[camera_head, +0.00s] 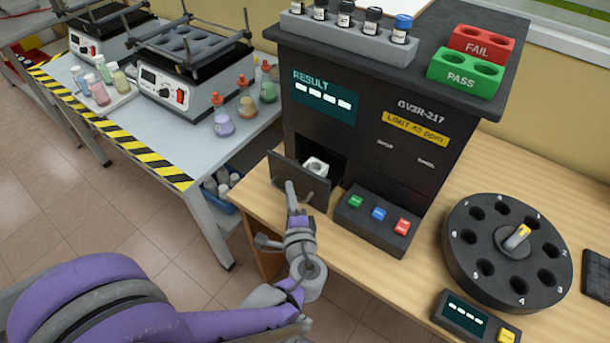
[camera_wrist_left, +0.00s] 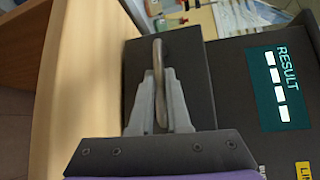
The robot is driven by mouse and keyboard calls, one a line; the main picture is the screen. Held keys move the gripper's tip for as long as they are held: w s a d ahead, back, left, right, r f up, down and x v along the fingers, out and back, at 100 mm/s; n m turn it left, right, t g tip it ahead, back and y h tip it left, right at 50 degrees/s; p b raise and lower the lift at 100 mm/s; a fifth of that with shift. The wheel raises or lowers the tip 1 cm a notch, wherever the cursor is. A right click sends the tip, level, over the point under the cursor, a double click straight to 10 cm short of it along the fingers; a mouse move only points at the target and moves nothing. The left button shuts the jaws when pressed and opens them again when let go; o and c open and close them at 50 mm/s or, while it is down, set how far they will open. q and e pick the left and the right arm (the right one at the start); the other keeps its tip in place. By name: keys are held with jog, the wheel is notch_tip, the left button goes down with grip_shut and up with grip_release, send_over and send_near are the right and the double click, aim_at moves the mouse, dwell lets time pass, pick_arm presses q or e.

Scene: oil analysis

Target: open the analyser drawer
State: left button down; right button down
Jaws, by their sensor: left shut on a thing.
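The black analyser (camera_head: 390,120) stands on the wooden table, with a RESULT screen on its front. Its drawer (camera_head: 312,187) is out from the body by some amount, with a white holder (camera_head: 316,167) showing behind the drawer's front panel. My left gripper (camera_head: 291,200) is at the drawer front and shut on the drawer handle (camera_wrist_left: 160,75). In the left wrist view, the two grey fingers (camera_wrist_left: 160,105) lie on either side of the handle, with the dark drawer front behind. My right gripper is not in view.
A button box (camera_head: 378,218) with green, blue and red buttons sits right of the drawer. A round numbered carousel (camera_head: 505,250) and a small display box (camera_head: 473,318) stand further right. A side bench (camera_head: 150,120) with flasks is at left.

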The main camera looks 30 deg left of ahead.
pick_arm(q)
jog(key=s, duration=0.4)
jog(key=shift+s+a, duration=0.2)
jog(key=shift+s, duration=0.1)
jog(key=c, duration=0.9)
grip_release()
jog(key=shift+d, duration=0.1)
jog(key=p+v, duration=0.1)
jog(key=v, duration=0.9)
jog(key=shift+s+d, duration=0.2)
jog(key=shift+s, duration=0.05)
